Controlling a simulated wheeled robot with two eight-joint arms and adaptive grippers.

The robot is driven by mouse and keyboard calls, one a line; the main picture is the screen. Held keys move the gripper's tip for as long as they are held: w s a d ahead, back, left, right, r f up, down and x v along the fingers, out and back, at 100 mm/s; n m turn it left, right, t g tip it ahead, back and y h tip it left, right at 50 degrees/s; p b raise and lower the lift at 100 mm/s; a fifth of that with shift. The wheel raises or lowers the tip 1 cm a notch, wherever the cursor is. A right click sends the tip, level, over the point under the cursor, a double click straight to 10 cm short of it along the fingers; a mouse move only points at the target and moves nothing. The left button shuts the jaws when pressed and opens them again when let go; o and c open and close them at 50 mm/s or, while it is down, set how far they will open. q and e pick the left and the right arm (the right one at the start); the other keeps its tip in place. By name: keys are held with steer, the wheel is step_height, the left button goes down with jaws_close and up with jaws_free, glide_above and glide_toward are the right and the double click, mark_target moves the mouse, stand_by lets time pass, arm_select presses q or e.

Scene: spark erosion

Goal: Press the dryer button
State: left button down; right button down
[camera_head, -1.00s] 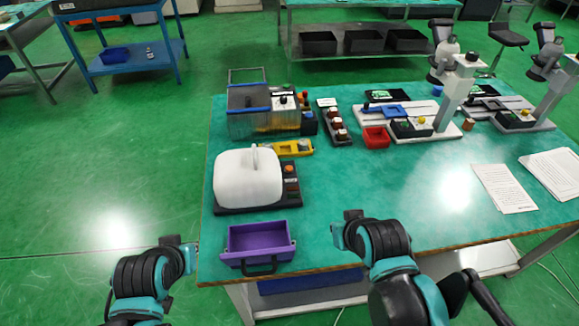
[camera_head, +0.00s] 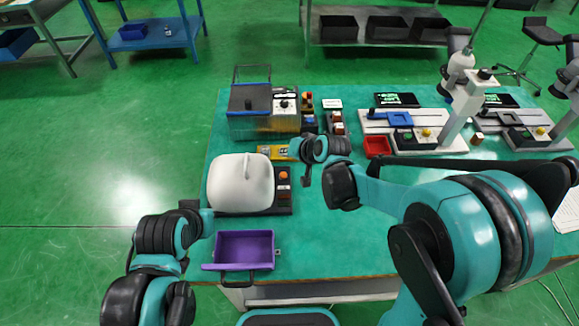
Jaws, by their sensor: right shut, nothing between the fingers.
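The white domed machine (camera_head: 240,180), which I take to be the dryer, stands on a black base at the left of the green table. Its control strip at its right side bears an orange-red button (camera_head: 283,176) and a darker one below it. My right gripper (camera_head: 305,179) is shut and empty, pointing down just right of this strip, apparently apart from it. The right wrist hangs above it. My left gripper (camera_head: 204,213) is at the table's left edge, left of the purple drawer-like tray (camera_head: 245,234); whether its fingers are open is unclear.
Behind the dryer are a yellow holder (camera_head: 275,152) and a tank with a blue rim (camera_head: 249,103). A red bin (camera_head: 377,146) and white-based instruments stand to the right. My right arm covers much of the table's right side. The front middle is clear.

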mark_target(285, 176)
steer(key=shift+w+a+f, duration=0.2)
steer(key=shift+w+a, duration=0.1)
steer(key=shift+w, duration=0.1)
steer(key=shift+f, duration=0.1)
step_height(285, 176, down, 9)
steer(key=b, duration=0.7)
steer(key=shift+r, duration=0.2)
stand_by(1.0)
steer(key=shift+f+b, duration=0.45)
